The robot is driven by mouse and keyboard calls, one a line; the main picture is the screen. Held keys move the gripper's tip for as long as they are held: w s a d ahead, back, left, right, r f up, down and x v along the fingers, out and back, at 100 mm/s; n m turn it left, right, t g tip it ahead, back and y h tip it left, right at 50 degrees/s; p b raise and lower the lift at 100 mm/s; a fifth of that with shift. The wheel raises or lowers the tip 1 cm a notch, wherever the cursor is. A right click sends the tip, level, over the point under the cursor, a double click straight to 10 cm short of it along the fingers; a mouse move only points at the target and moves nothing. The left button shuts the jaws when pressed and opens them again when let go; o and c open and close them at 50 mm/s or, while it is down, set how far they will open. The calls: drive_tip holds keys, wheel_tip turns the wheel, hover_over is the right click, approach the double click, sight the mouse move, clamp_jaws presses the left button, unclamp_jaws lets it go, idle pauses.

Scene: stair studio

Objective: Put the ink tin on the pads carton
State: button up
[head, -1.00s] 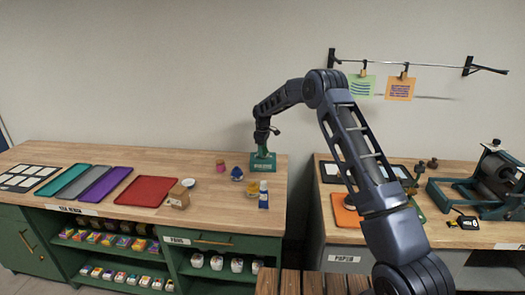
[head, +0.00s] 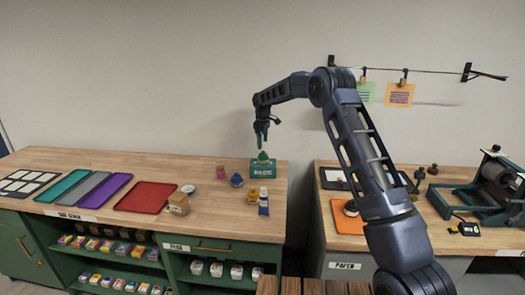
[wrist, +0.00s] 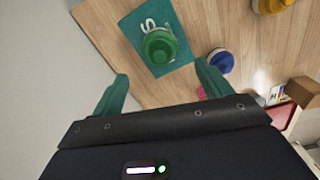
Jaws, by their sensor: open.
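The green ink tin (head: 263,157) sits on top of the teal pads carton (head: 262,171) at the back right of the left bench. In the wrist view the tin (wrist: 160,46) rests upright on the carton's top (wrist: 183,78), over part of its white lettering. My gripper (head: 262,139) is just above the tin, pointing down. Its green fingers (wrist: 160,92) are spread wide and empty, and they are clear of the tin.
A blue tin (head: 237,181), a yellow tin (head: 253,192), a pink tin (head: 221,172) and a blue-white tube (head: 263,204) stand near the carton. A small cardboard box (head: 178,204) and a red tray (head: 146,197) lie left. The wall rises close behind.

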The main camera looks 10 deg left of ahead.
drive_tip(key=shift+r, duration=1.65)
drive_tip(key=s+d+r+m+t, duration=0.1)
drive_tip(key=s+d+r+m, duration=0.3)
drive_tip(key=s+d+r, duration=0.8)
drive_tip(key=s+d+r+m+t, duration=0.1)
drive_tip(key=s+d+r+m, duration=0.2)
drive_tip(key=s+d+r, duration=0.9)
drive_tip(key=s+d+f+m+t, duration=0.15)
drive_tip(key=s+d+m, duration=0.35)
drive_tip(key=s+d, duration=0.9)
drive_tip(key=s+d+f+m, duration=0.2)
drive_tip(key=s+f, duration=0.1)
drive_tip(key=s, duration=0.5)
drive_tip(key=s+d+f+m+t, duration=0.1)
drive_tip(key=s+f, duration=0.3)
drive_tip(key=s, duration=0.4)
drive_tip(key=shift+s+d+f+m, duration=0.3)
drive_tip(key=shift+s+d+m, duration=0.05)
drive_tip(key=shift+d+m, duration=0.05)
